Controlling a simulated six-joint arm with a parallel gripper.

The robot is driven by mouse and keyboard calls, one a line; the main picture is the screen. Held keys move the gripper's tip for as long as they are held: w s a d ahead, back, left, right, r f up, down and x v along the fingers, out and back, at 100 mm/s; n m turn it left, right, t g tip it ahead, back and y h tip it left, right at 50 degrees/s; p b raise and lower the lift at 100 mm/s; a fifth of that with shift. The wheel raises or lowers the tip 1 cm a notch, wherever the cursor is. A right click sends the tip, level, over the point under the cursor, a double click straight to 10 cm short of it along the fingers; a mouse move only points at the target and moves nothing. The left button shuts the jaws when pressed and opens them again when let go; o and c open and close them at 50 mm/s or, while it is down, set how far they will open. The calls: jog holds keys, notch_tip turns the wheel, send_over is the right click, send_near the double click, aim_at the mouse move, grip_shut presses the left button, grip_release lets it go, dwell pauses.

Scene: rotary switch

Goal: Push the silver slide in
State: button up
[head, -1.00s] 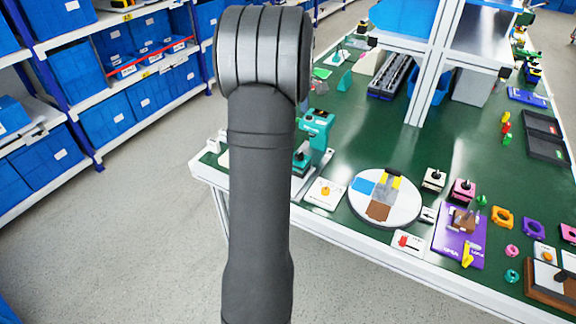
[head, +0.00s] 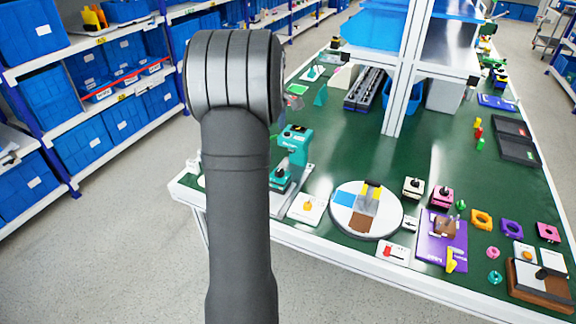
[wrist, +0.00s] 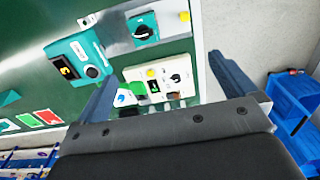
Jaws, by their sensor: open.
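My gripper (wrist: 163,68) is open in the wrist view, with a finger at each side and nothing visible between the pads. Beyond the fingers is a cream control box (wrist: 163,82) with a yellow button, a small display and a black knob. I cannot make out a silver slide on it for certain. In the head view, a silver-grey piece (head: 366,202) with a yellow and black end lies on a round white plate (head: 341,219), beside blue and brown patches. I cannot tell if it is the slide. My arm hides the gripper in the head view.
A teal box (wrist: 76,58) and a teal switch with a black knob (wrist: 143,27) sit near the cream box. The green bench (head: 330,155) holds several small devices on its right, including a purple board (head: 428,249). A white post (head: 408,80) stands behind.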

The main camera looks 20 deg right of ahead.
dwell(0.3)
jog(key=shift+a+f, duration=0.25)
jog(key=shift+a, duration=0.05)
jog(key=c, duration=0.5)
jog(key=a+f+g+h, duration=0.1)
jog(key=a+f, duration=0.1)
jog(key=a+f+g+h, duration=0.1)
jog(key=a+f, duration=0.1)
jog(key=a, duration=0.1)
jog(key=a+f+g+h, duration=0.1)
jog(key=a+f, duration=0.1)
jog(key=a, duration=0.1)
jog(key=shift+w, duration=0.25)
jog(key=c, duration=0.8)
jog(key=x, duration=1.7)
jog(key=shift+s+f, duration=0.25)
grip_shut()
